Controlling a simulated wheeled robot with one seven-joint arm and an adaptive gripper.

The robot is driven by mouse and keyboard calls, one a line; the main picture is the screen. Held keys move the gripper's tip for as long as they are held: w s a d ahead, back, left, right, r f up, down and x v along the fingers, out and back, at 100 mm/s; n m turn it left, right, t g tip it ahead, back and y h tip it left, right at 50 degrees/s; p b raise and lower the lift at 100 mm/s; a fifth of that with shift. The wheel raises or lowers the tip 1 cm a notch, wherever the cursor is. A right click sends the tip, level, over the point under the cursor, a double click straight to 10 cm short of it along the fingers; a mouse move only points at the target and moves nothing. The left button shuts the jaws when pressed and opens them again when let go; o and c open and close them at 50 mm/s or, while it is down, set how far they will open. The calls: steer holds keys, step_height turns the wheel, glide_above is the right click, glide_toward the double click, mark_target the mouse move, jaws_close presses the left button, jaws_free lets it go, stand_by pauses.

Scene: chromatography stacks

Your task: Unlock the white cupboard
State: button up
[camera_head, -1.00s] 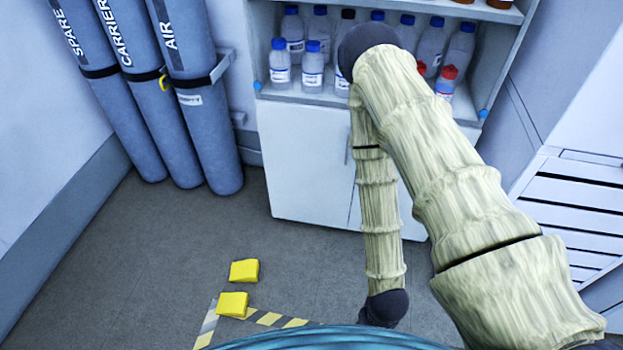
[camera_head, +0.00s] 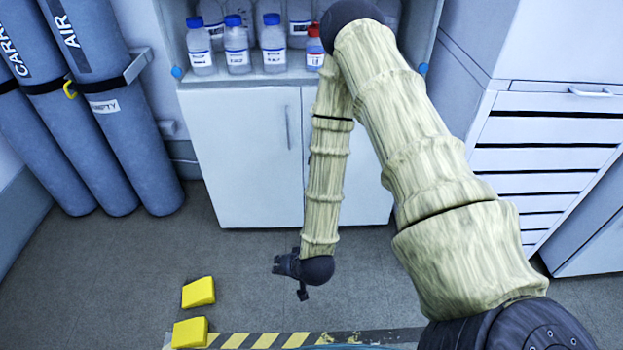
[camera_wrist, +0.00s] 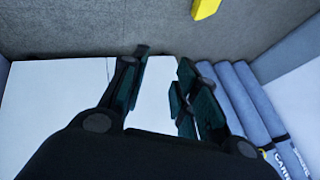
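The white cupboard (camera_head: 240,165) stands below an open shelf of bottles in the head view. Its doors look shut, and a slim grey handle (camera_head: 287,127) shows beside the seam. My arm hides much of the right door. I cannot make out a lock or a key. My gripper (camera_head: 288,274) is low in front of the cupboard, apart from it, over the floor. In the wrist view my gripper (camera_wrist: 162,82) is open, with a gap between its dark fingers and nothing held. The cupboard's white face (camera_wrist: 60,95) shows behind the fingers there.
Blue gas cylinders (camera_head: 110,120) stand at the left wall. Yellow blocks (camera_head: 198,292) lie on the floor near striped tape (camera_head: 250,341). A white drawer unit (camera_head: 545,130) stands at the right. Bottles (camera_head: 237,45) fill the shelf above.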

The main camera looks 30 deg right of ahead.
steer(key=w+d+f+m+t+h+b, duration=0.1)
steer(key=w+d+m+t+h+b, duration=0.2)
steer(key=w+b, duration=0.45)
steer(key=w+d+f+m+t+b, duration=0.1)
steer(key=w+d+m+t+b, duration=0.2)
steer(key=w+d+m+b, duration=0.35)
steer(key=w+d+r+m+t+h+b, duration=0.1)
steer(key=w+d+r+m+h+b, duration=0.1)
steer(key=w+d+m+h+b, duration=0.35)
steer(key=w+d+r+m+t+h+b, duration=0.1)
steer(key=w+d+m+h+b, duration=0.1)
steer(key=d+b, duration=0.65)
steer(key=b+x, duration=0.5)
steer(key=x, duration=0.5)
steer(key=shift+r, duration=0.35)
steer(key=shift+w, duration=0.1)
jaws_close()
